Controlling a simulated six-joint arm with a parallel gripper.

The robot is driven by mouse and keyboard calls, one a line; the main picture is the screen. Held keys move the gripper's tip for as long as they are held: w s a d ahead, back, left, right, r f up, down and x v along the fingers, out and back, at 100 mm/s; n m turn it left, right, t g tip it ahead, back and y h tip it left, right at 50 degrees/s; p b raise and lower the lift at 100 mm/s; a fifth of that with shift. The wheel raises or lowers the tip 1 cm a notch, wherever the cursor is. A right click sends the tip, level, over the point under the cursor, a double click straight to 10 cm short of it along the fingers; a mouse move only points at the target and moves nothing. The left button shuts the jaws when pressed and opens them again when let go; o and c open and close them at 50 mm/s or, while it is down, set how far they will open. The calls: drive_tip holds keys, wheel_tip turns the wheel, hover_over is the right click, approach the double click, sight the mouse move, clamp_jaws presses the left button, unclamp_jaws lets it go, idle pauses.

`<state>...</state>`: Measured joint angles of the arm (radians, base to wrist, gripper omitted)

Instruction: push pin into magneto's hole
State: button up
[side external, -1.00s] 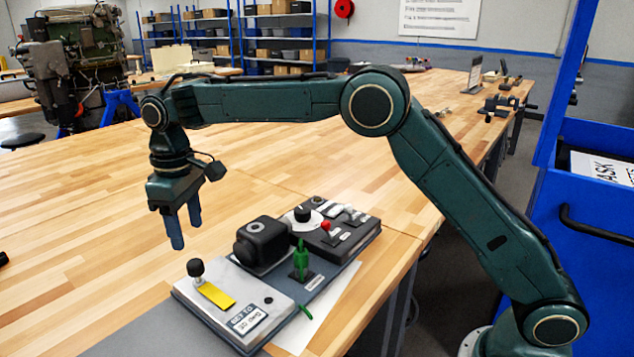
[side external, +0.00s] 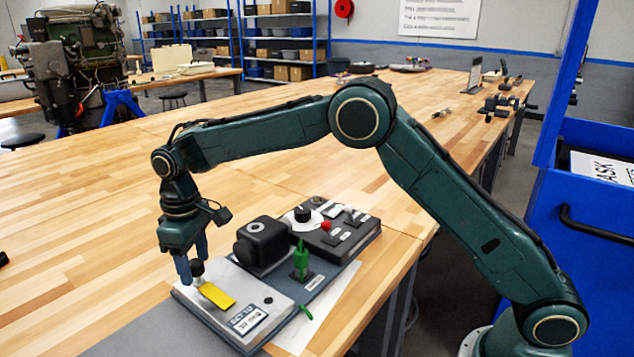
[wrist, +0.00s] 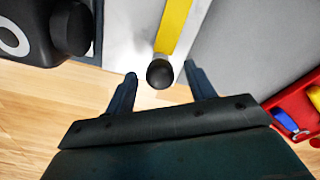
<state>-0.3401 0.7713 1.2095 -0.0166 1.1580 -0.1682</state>
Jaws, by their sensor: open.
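A black ball-topped knob (side external: 197,267) stands on the white panel (side external: 270,318), beside a yellow strip (side external: 217,296). A small dark round spot, possibly a hole (side external: 268,300), shows on this panel. A thin green piece, possibly the pin (side external: 305,312), sits at the panel's right edge. I cannot tell which part is the magneto. My gripper (side external: 193,272) points down at the knob, open and empty. In the wrist view the knob (wrist: 160,73) lies between the open fingertips (wrist: 160,80); contact cannot be told.
A black box (side external: 262,243), an upright green lever (side external: 300,260) and a dark switch panel with a red knob (side external: 326,225) stand close behind. A red bin (wrist: 300,115) shows in the wrist view.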

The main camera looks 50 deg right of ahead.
drive_tip(key=shift+f, duration=0.4)
clamp_jaws()
idle(0.4)
